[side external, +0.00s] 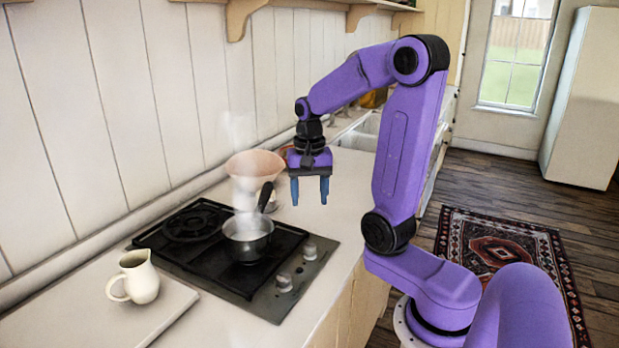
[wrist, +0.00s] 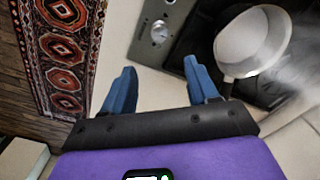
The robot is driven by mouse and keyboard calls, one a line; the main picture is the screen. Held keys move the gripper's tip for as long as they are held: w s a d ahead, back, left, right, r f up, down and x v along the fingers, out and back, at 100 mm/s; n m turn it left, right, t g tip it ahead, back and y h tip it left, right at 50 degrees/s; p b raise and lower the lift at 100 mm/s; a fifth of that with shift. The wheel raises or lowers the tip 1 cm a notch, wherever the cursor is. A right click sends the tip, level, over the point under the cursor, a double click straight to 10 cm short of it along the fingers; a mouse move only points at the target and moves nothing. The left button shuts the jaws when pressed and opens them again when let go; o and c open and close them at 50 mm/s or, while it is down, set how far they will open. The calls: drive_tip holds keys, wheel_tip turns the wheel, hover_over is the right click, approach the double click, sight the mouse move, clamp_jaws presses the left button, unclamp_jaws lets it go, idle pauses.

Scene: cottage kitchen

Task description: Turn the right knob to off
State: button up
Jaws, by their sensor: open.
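The right knob (side external: 310,251) is a small pale dial on the front strip of the hob (side external: 262,298), at its far right end in the side view. In the wrist view the knob (wrist: 158,32) lies beyond the fingertips. A second knob (side external: 284,282) sits on the same strip, closer to the side camera. My gripper (side external: 310,194) is open and empty, fingers pointing down, above the counter and apart from the knob. In the wrist view its two blue fingers (wrist: 160,66) are spread wide. The knob's setting is too small to read.
A steaming saucepan (side external: 248,246) sits on the hob, its dark handle (side external: 265,196) sticking up. A wide pinkish bowl (side external: 255,164) stands behind it. A cream jug (side external: 139,278) stands on a board (side external: 170,309) at the left. The counter under my gripper is clear.

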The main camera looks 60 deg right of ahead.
drive_tip(key=shift+r, duration=2.1)
drive_tip(key=s+a+f+n, duration=0.2)
drive_tip(key=s+a+n, duration=0.2)
drive_tip(key=a+n, duration=0.45)
drive_tip(key=s+a+f+n, duration=0.3)
drive_tip(key=s+a+n, duration=0.2)
drive_tip(key=a+n, duration=0.35)
drive_tip(key=s+a+f+n, duration=0.1)
drive_tip(key=s+n, duration=0.5)
drive_tip(key=s, duration=0.2)
drive_tip(key=shift+f+n, duration=0.25)
drive_tip(key=shift+n, duration=0.05)
